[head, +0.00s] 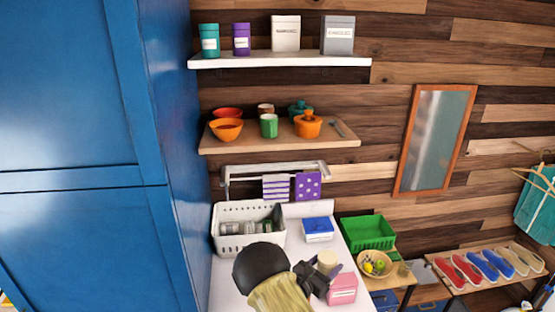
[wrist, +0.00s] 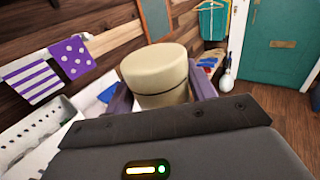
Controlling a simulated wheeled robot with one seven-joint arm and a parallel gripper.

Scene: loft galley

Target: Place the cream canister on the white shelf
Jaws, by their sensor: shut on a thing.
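The cream canister (head: 327,259) is held upright in my gripper (head: 324,270), low over the white counter in the head view. In the wrist view the cream canister (wrist: 158,76), with a paler lid, fills the space between the fingers of my gripper (wrist: 161,95), which are shut on its sides. I cannot tell whether its base touches the counter. The white shelf (head: 290,61) is high on the wood wall. It bears a teal canister (head: 209,40), a purple canister (head: 241,39), a whitish canister (head: 286,33) and a grey canister (head: 338,34).
A wooden shelf (head: 220,146) with bowls and pots hangs below the white shelf. A white basket (head: 233,245), a blue-and-white box (head: 318,229) and a pink canister (head: 342,289) stand near my gripper. A tall blue cabinet (head: 70,180) bounds the left. The white shelf's right end is clear.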

